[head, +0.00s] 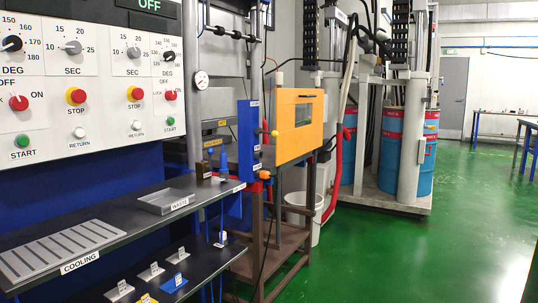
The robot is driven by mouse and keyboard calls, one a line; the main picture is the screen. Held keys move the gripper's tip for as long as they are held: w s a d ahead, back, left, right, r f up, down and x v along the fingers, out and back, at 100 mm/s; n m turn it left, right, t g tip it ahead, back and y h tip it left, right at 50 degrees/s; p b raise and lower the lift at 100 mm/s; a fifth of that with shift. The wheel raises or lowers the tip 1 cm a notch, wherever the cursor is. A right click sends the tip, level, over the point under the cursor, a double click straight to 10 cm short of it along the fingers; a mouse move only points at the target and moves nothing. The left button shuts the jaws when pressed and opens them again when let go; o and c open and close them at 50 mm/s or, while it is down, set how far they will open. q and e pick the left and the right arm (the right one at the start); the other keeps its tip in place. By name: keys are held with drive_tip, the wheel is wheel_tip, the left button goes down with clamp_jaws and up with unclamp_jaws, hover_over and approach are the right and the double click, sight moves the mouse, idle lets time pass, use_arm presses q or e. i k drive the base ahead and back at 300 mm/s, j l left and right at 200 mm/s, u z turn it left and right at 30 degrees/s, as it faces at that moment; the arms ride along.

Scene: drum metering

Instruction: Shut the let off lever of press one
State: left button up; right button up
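No let off lever can be made out for certain, and no label naming press one is readable. A blue upright unit (248,140) stands at mid-picture with an orange guard panel (299,125) beside it. A small yellow knob (275,133) shows at the panel's left edge, and a small orange-red part (264,174) sits low beside the blue unit. I cannot tell whether either is the lever. Neither of my grippers is in view.
A control panel (88,125) with dials and buttons stands at left above a dark shelf (130,215) holding a slotted cooling rack (62,250) and waste tray (165,201). A white bucket (304,203) and blue drums (388,150) stand beyond. Green floor (400,260) is clear at right.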

sight(274, 133)
drive_tip(key=i+l+u, duration=0.3)
drive_tip(key=i+l, duration=0.3)
drive_tip(key=i+l+u, duration=0.3)
drive_tip(key=i+l, duration=0.4)
